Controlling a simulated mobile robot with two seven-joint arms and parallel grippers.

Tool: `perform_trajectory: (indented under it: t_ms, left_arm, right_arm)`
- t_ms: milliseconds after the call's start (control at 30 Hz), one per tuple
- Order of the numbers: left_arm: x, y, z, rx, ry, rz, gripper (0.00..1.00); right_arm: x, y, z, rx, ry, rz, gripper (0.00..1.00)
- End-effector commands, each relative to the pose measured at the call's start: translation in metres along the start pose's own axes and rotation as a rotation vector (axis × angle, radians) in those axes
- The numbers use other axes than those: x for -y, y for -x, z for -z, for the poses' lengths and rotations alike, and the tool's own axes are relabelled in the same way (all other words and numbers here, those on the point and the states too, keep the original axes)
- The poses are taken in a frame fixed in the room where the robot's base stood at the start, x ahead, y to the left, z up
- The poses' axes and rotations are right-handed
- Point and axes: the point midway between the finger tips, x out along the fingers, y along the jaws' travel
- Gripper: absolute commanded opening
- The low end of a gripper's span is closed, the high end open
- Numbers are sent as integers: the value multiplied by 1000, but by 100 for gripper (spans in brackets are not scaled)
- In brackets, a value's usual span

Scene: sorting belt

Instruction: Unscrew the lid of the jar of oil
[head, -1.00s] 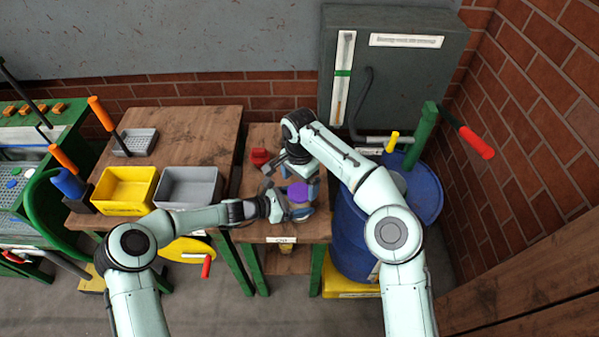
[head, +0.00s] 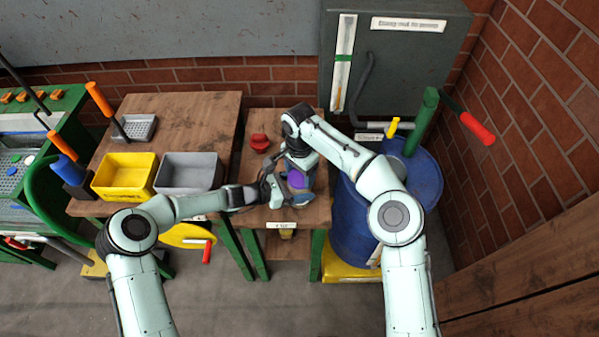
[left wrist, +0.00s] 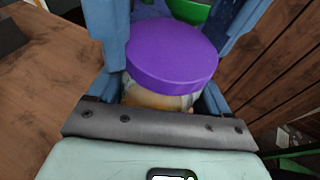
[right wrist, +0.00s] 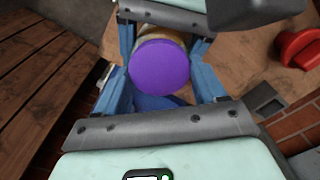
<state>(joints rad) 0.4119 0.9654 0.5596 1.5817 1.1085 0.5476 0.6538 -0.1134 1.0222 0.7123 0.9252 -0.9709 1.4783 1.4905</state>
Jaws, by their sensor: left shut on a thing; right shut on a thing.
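The jar of oil (left wrist: 160,98) has an amber-looking body and a wide purple lid (head: 296,179). The lid is on top in the left wrist view (left wrist: 172,56) and faces the camera in the right wrist view (right wrist: 160,67). My left gripper (left wrist: 160,92) is shut on the jar's body, below the lid, with blue fingers on both sides. My right gripper (right wrist: 160,75) is over the jar with its blue fingers on either side of the lid, shut on it. The grippers hide most of the jar in the head view. I cannot tell whether the lid is loose.
Both grippers are over a small wooden table (head: 308,212). A red object (head: 260,142) lies behind them. To the left are a yellow bin (head: 124,176) and a grey bin (head: 188,176) on a larger table. A blue barrel (head: 350,240) stands close on the right.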

Motion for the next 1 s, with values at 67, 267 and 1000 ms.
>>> perform_trajectory:
  t_ms: [67, 267, 1000]
  left_arm:
    - [-1, 0, 1, -1, 2, -2, 0]
    - [-1, 0, 1, -1, 3, -2, 0]
    - [-1, 1, 1, -2, 3, -3, 0]
  right_arm:
    - [-1, 0, 0, 0, 1, -2, 33]
    - [-1, 0, 0, -2, 184, -3, 33]
    - [0, 1, 0, 0, 586, -1, 95]
